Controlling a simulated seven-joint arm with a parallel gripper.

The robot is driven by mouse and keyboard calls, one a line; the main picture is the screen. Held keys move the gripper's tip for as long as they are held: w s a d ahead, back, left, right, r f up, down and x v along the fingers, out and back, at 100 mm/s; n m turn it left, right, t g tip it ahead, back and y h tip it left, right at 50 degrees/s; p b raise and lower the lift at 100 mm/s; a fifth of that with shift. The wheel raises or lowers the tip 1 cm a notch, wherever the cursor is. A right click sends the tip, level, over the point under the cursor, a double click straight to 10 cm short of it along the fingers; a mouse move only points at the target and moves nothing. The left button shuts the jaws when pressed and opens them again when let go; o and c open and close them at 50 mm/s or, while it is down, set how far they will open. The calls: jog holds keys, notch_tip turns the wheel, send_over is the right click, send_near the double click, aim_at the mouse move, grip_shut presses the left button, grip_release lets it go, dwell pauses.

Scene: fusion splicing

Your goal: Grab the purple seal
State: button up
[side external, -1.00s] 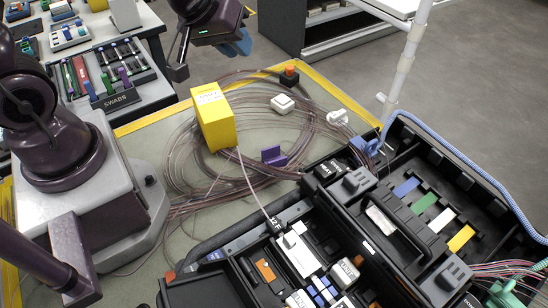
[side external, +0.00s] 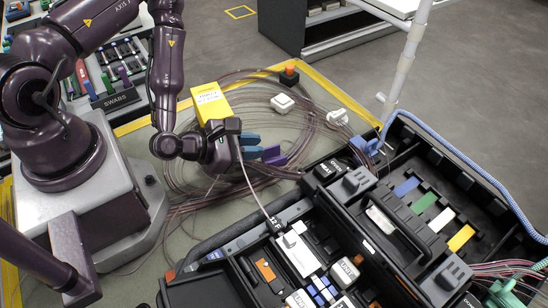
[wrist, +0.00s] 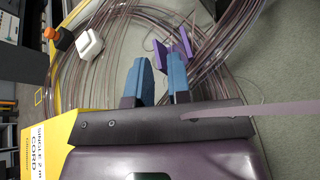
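The purple seal (side external: 276,159) is a small purple piece on the green mat, beside the coiled cables and right of the yellow box. In the wrist view the seal (wrist: 185,41) shows just beyond my fingertips, with part of it seen between them. My gripper (side external: 260,146) has blue fingers spread apart and reaches toward the seal from the left. The fingers (wrist: 158,65) are open with nothing held. I cannot tell whether a fingertip touches the seal.
The yellow cord box (side external: 210,98) stands close behind my gripper. Loose cable coils (side external: 300,130) surround the seal. A white block (side external: 282,103) and an orange-topped button (side external: 289,76) lie farther back. The black open case (side external: 400,215) is to the right. A thin cord runs past my gripper.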

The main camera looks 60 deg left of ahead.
aim_at(277, 147)
jog(key=shift+s+a+f+n+y, duration=0.2)
jog(key=shift+s+n+y, duration=0.25)
jog(key=shift+n, duration=0.65)
jog(key=shift+w+f, duration=0.1)
jog(key=shift+w, duration=0.1)
jog(key=x, duration=0.7)
jog(key=shift+w+d, duration=0.1)
grip_shut()
